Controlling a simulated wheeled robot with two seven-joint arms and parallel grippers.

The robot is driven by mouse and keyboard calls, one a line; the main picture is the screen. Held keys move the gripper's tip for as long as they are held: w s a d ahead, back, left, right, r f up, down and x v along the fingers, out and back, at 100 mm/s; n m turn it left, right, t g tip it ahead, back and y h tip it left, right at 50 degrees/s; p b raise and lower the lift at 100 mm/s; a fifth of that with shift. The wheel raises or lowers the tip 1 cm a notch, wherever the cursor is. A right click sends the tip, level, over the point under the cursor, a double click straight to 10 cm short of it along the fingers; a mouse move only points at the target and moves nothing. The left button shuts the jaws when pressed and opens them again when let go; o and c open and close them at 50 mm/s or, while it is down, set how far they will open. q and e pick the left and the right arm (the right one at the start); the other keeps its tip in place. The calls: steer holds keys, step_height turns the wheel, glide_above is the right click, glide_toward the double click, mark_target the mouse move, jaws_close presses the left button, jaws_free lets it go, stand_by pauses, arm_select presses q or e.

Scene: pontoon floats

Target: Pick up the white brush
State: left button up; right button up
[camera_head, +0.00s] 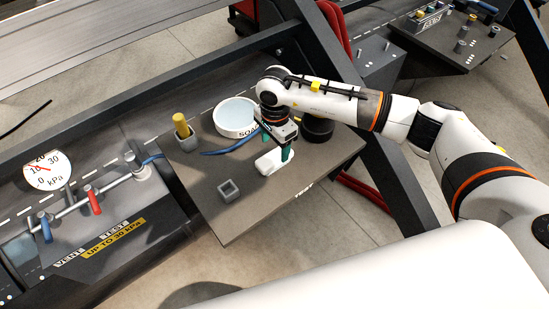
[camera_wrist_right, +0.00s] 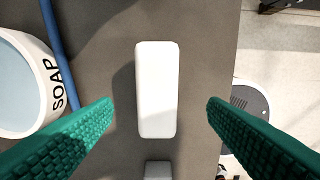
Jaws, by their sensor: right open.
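The white brush (camera_head: 271,163) lies on the dark grey table board. In the right wrist view the brush (camera_wrist_right: 157,88) shows as a white rounded block, lengthwise up the picture, between my green fingers. My right gripper (camera_head: 277,143) is open above the brush, pointing down. In the right wrist view its fingertips (camera_wrist_right: 160,102) stand apart on either side of the brush, with gaps on both sides. The gripper hides part of the brush in the head view. My left gripper is not in view.
A white soap dish (camera_head: 236,114) and blue hose (camera_head: 225,151) lie left of the brush. A yellow-topped item (camera_head: 180,122) stands in a grey cup. A small square holder (camera_head: 229,190) sits near the board's front. A gauge panel (camera_head: 118,225) is at left.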

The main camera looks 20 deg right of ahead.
mark_target(275, 156)
steer(key=f, duration=0.4)
steer(key=shift+w+f+p, duration=0.2)
steer(key=shift+f+p, duration=0.15)
steer(key=c, duration=1.2)
step_height(275, 156, up, 10)
steer(key=shift+r+b, duration=0.1)
steer(key=shift+b, duration=0.45)
steer(key=o, duration=0.6)
steer(key=shift+c, duration=0.2)
steer(key=c, duration=0.3)
